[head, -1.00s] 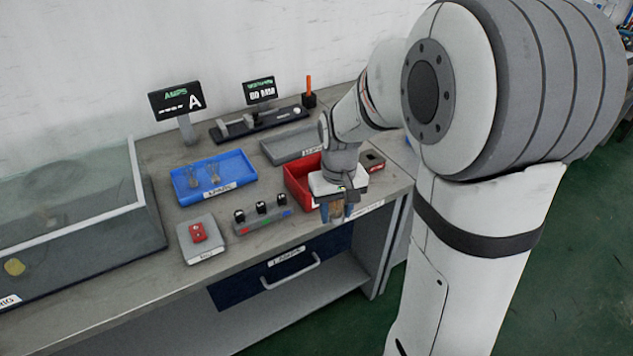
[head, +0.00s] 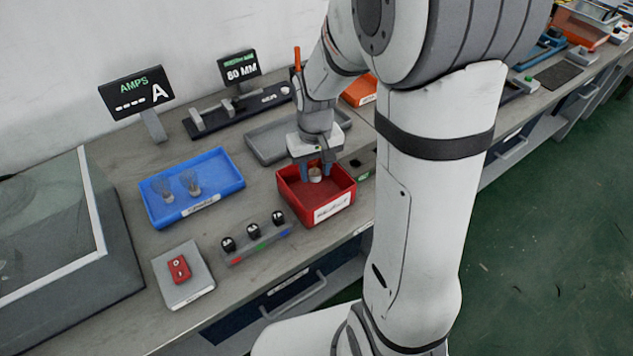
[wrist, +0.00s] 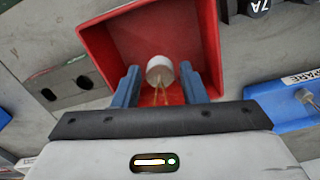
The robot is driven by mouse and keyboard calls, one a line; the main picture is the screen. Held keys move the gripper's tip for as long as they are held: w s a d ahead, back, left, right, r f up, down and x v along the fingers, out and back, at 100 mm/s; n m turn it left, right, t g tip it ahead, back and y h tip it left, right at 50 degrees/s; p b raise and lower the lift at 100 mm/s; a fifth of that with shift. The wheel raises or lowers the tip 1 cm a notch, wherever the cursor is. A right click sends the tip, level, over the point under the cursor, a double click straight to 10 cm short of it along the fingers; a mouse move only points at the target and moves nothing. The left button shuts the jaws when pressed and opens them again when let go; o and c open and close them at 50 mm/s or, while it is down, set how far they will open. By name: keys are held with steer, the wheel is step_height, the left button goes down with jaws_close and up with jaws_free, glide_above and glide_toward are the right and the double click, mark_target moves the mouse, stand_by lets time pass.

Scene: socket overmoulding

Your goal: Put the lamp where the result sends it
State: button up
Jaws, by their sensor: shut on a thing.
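My gripper (head: 316,171) is over the red bin (head: 327,211), pointing down, with its blue fingers low at the bin's opening. It is shut on the lamp (wrist: 160,70), whose pale round end shows between the fingers in the wrist view, with clear, wiry parts behind it. The red bin surrounds the lamp in that view. I cannot tell whether the lamp touches the bin's floor. The bin's front label is too blurred to read. The AMPS display (head: 137,93) shows dashes and the letter A.
A blue tray (head: 222,187) with two clear lamps stands left. A grey tray (head: 262,148) lies behind the red bin. A block with three black knobs (head: 255,245) and a red switch on a plate (head: 180,269) are in front.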

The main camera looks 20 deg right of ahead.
mark_target(316, 195)
steer(key=shift+f, duration=2.95)
steer(key=shift+f, duration=0.2)
steer(key=o, duration=0.9)
steer(key=shift+o, duration=0.2)
steer(key=shift+r, duration=0.15)
